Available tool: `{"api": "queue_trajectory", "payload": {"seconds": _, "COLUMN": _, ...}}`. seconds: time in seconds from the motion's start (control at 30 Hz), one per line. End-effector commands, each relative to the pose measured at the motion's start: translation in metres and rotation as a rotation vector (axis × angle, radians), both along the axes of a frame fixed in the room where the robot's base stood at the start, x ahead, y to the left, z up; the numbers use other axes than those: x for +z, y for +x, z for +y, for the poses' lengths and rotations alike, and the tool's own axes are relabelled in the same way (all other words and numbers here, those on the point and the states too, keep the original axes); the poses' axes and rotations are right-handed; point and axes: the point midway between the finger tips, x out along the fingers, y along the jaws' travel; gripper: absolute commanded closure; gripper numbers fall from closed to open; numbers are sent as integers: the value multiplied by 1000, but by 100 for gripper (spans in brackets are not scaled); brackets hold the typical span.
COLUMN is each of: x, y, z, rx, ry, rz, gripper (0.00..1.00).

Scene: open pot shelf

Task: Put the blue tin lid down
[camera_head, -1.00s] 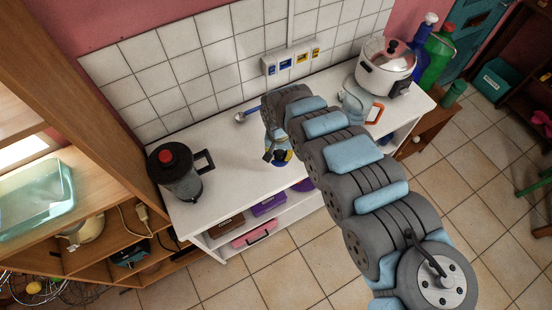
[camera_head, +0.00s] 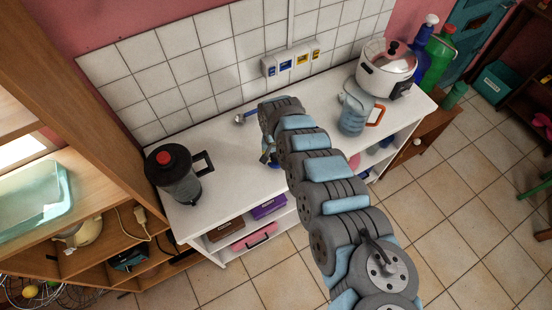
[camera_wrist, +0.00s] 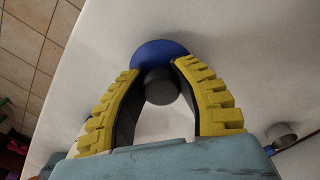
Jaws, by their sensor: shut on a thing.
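The blue tin lid (camera_wrist: 160,52) shows in the wrist view as a blue disc with a dark grey round knob. My gripper (camera_wrist: 157,72) has its two yellow-padded fingers shut on the knob. The lid lies just beyond the fingertips, over the white worktop; I cannot tell whether it touches the surface. In the head view my gripper (camera_head: 269,156) is over the middle of the worktop, mostly hidden by my arm. Only a small bit of blue shows beside it there.
The white worktop (camera_head: 228,190) is clear left of my gripper, up to a dark jug (camera_head: 178,180) with a red knob. A blue-handled utensil (camera_head: 241,119) lies near the tiled wall. A pale blue jug (camera_head: 353,112) and a white cooker (camera_head: 386,75) stand at right.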

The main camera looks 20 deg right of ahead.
Motion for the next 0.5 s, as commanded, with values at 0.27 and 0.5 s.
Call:
{"api": "queue_trajectory", "payload": {"seconds": 0.27, "x": -8, "y": -1, "z": 1, "rx": 0, "ry": 0, "rz": 1, "gripper": 100}}
{"api": "queue_trajectory", "payload": {"seconds": 0.5, "x": -12, "y": -1, "z": 0, "rx": 0, "ry": 1, "rz": 2, "gripper": 100}}
